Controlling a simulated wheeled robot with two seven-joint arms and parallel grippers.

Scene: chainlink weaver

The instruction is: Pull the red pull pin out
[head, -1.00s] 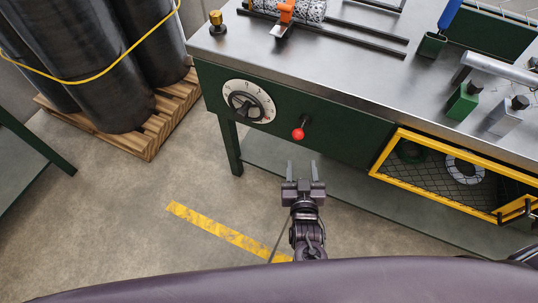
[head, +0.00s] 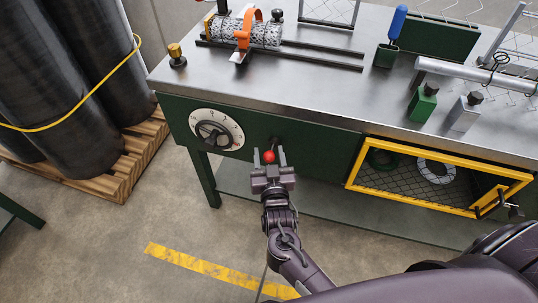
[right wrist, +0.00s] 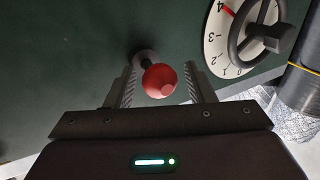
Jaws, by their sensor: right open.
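The red pull pin (head: 269,157) has a round red knob on a dark stem and sticks out of the green front panel of the bench. It also shows in the right wrist view (right wrist: 159,81), with its stem running to a round collar on the panel. My right gripper (head: 269,158) is open, with one finger on each side of the red knob. In the right wrist view the open fingers (right wrist: 162,85) flank the knob, with a visible gap on both sides. My left gripper is not in view.
A numbered dial (head: 216,131) with a dark handle is left of the pin. A yellow-framed mesh door (head: 440,207) is to the right. The steel bench top (head: 300,85) lies above. Black rolls (head: 80,75) stand on a pallet at the left.

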